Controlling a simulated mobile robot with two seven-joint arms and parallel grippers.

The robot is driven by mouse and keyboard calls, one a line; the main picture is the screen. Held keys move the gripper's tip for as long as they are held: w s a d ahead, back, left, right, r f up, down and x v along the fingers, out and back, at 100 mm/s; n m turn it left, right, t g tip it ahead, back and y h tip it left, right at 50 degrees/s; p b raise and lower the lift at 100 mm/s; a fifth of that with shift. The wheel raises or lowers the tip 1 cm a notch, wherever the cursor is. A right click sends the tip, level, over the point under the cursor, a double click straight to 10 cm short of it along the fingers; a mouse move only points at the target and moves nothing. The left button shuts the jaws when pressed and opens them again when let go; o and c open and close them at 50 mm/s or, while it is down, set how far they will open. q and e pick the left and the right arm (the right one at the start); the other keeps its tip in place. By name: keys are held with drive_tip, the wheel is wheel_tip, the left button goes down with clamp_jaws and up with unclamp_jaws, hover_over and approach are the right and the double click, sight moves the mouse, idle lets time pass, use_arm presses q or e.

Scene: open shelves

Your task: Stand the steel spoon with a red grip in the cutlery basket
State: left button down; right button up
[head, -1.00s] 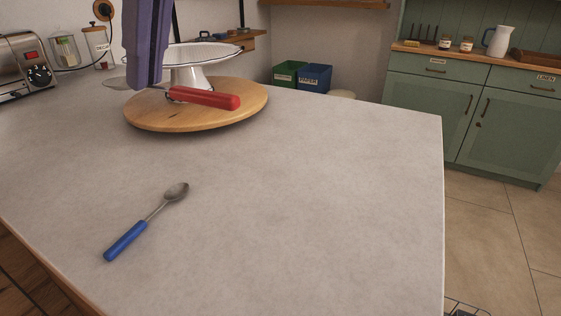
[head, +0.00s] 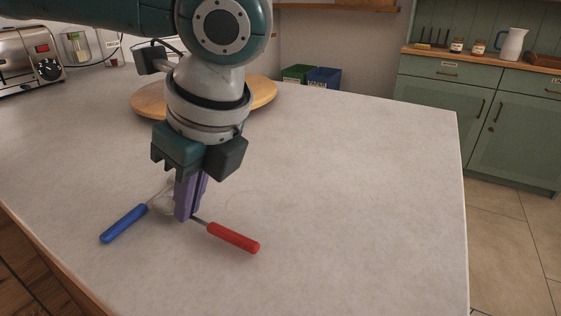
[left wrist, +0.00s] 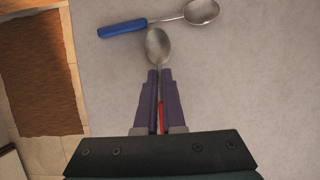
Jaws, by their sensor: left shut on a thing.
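My left gripper (head: 188,212) has purple fingers and is shut on the steel spoon with a red grip (head: 233,237). The red grip points to the lower right in the head view, and the fingers hide the bowl there. In the left wrist view the spoon's bowl (left wrist: 158,46) sticks out past the fingertips (left wrist: 160,74), with a little red showing between the fingers. The spoon is low over the worktop; I cannot tell if it touches. I do not make out the cutlery basket in these views. My right gripper is not in view.
A blue-handled spoon (head: 124,223) lies on the grey worktop (head: 340,200) close beside the held spoon; its bowl (left wrist: 202,11) shows in the left wrist view. A round wooden board (head: 262,96) is behind my arm. A toaster (head: 28,58) stands at the back left. The worktop's right side is clear.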

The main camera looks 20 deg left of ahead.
sight(223, 229)
use_arm(q)
drive_tip(key=shift+f, duration=0.35)
drive_tip(key=c, duration=1)
unclamp_jaws()
drive_tip(key=p+v, duration=0.1)
drive_tip(key=v, duration=1.1)
drive_tip(key=shift+r+p, duration=0.2)
drive_tip(key=shift+p, duration=0.2)
